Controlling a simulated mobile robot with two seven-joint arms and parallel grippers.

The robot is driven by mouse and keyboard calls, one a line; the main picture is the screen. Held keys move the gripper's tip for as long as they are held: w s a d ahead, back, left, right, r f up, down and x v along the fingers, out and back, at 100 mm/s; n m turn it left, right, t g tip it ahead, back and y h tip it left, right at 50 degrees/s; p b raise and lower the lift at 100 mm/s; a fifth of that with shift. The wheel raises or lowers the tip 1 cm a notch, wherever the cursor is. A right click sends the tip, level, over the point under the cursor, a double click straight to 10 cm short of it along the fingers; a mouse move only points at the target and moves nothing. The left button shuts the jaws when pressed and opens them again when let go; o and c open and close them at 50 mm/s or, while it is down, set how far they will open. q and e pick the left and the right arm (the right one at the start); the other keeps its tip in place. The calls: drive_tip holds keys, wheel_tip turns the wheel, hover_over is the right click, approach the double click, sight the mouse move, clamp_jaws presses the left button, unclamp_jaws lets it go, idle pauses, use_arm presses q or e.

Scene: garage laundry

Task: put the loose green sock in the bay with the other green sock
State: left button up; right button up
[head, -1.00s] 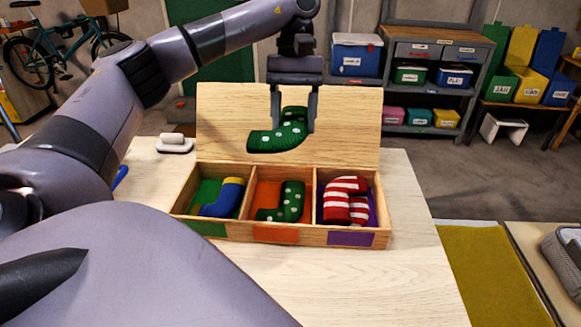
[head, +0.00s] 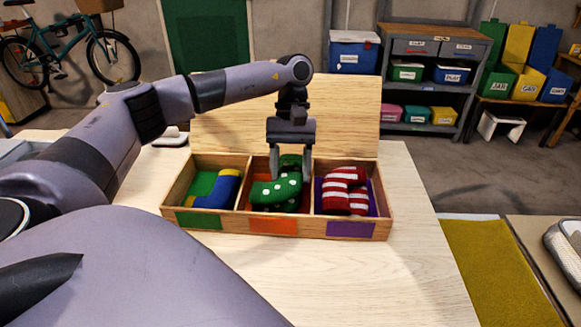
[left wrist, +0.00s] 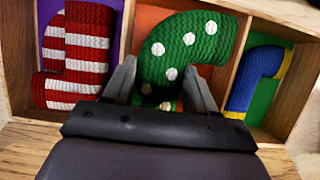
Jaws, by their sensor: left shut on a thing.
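The loose green sock with white dots (head: 276,190) is held by my left gripper (head: 290,172) over the middle bay of the wooden box (head: 247,228). In the left wrist view the same sock (left wrist: 185,45) sits between the two fingers (left wrist: 158,82). The middle bay has an orange floor and an orange front label (head: 273,226). The other green sock is mostly hidden beneath the held one; I cannot tell whether the two touch. My right gripper is not in view.
The left bay holds a blue and yellow sock (head: 217,190) on green. The right bay holds red and white striped socks (head: 344,190) on purple. The box's raised lid (head: 345,115) stands behind the bays. Wooden dividers flank the middle bay. The table (head: 320,285) in front is clear.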

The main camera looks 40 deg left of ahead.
use_arm(q)
drive_tip(key=shift+f+b, duration=0.5)
drive_tip(key=shift+f, duration=0.1)
drive_tip(key=o, duration=1.1)
drive_tip(key=shift+r, duration=0.15)
drive_tip(key=shift+r+p, duration=0.35)
drive_tip(key=shift+p, duration=0.05)
drive_tip(key=v, duration=0.6)
drive_tip(key=shift+w+r, duration=0.1)
drive_tip(key=shift+r, duration=0.2)
drive_tip(key=shift+p+v, duration=1.25)
drive_tip(key=shift+v, duration=1.6)
